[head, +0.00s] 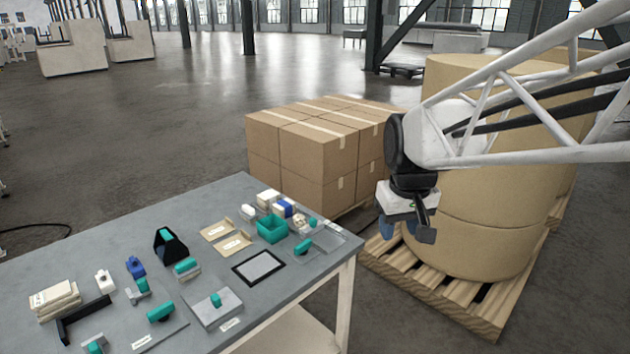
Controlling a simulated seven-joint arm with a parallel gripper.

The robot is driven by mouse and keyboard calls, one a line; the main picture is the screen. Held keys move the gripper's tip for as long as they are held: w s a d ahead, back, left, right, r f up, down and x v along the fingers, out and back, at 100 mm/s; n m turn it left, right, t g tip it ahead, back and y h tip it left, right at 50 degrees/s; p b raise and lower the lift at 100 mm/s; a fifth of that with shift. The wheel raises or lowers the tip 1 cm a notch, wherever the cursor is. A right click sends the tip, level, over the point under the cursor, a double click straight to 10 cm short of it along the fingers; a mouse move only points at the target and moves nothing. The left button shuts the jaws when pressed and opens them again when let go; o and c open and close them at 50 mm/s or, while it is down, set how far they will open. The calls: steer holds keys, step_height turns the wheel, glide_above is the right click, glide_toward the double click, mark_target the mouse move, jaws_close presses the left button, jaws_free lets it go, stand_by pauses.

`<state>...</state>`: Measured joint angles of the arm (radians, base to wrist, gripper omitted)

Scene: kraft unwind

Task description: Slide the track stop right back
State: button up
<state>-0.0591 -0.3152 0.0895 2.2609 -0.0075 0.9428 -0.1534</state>
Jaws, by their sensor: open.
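My gripper (408,231) hangs open and empty, fingers down, beyond the table's right edge and in front of the large kraft rolls. It touches nothing on the table. Several teal pieces sit on the grey table (225,195). A small teal block (216,299) stands on a light grey plate (203,312) near the front edge. A rounded teal piece (160,310) lies on a darker plate further left. Another teal piece (304,246) sits on a clear plate at the right corner. I cannot tell for sure which is the track stop; no track is clearly visible.
A teal bin (272,229), a black-framed pad (259,267) and a black holder (170,246) stand among the plates. Stacked cartons (320,150) stand behind the table. Kraft rolls (480,190) on a pallet (440,295) are at right. Bare tabletop lies at the back left.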

steer(key=w+a+f+n, duration=0.1)
steer(key=w+a, duration=0.1)
steer(key=w, duration=0.4)
steer(key=w+a+f+n, duration=0.1)
steer(key=w+a, duration=0.1)
steer(key=w, duration=0.4)
steer(key=n+g, duration=0.2)
steer(key=n, duration=0.3)
glide_above(311, 219)
steer(key=f, duration=1.7)
steer(key=shift+w+d+f, duration=0.15)
steer(key=shift+w, duration=0.05)
steer(key=shift+w+f, duration=0.15)
steer(key=shift+f, duration=0.15)
steer(key=shift+f, duration=3.75)
steer(key=shift+c, duration=0.3)
jaws_close()
